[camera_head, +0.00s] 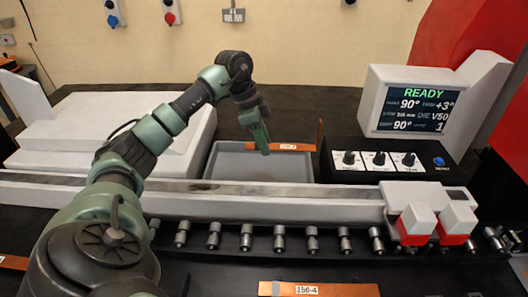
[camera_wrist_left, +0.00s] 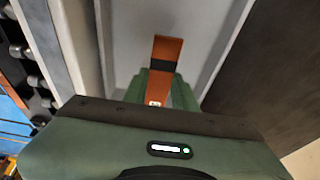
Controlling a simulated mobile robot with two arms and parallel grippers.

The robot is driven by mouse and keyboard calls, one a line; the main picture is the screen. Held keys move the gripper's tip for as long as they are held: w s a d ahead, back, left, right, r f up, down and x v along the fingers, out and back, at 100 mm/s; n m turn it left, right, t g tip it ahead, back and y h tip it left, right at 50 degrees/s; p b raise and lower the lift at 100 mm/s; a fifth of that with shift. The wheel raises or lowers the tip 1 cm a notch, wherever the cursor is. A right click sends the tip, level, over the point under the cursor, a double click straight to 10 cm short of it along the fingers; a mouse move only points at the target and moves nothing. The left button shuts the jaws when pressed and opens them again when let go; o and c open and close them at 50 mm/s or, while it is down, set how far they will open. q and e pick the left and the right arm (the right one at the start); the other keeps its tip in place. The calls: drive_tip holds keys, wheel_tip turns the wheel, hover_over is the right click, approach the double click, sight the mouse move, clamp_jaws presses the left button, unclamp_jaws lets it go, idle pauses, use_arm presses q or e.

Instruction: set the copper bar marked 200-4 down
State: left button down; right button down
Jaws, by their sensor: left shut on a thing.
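My left gripper (camera_head: 263,142) points down over the grey tray (camera_head: 222,176) behind the machine's rail. It is shut on a copper bar (camera_head: 304,148) with a white label too small to read surely. The bar's right end is bent upward and reaches the tray's right edge. In the left wrist view the green fingers (camera_wrist_left: 151,90) close around the copper bar (camera_wrist_left: 166,50), which has a dark band. I cannot tell whether the bar touches the tray floor. My right gripper is not in view.
Another copper bar (camera_head: 345,290) labelled about 150-4 lies at the front. A control box (camera_head: 380,161) with knobs stands right of the tray, below a screen (camera_head: 411,108) reading READY. A white rail (camera_head: 250,207) and rollers run in front. The tray's left part looks clear.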

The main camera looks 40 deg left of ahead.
use_arm(q)
wheel_tip(320, 180, down, 3)
drive_tip(key=shift+f+p, duration=0.2)
drive_tip(key=shift+p, duration=0.1)
drive_tip(key=shift+f, duration=0.25)
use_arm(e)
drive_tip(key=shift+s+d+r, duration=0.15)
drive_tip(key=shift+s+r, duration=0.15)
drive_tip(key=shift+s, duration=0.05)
use_arm(q)
drive_tip(key=shift+f, duration=0.1)
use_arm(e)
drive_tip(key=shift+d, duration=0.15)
use_arm(q)
drive_tip(key=shift+f, duration=0.55)
drive_tip(key=c, duration=1.1)
unclamp_jaws()
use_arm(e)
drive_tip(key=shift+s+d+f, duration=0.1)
use_arm(q)
drive_tip(key=shift+r, duration=0.1)
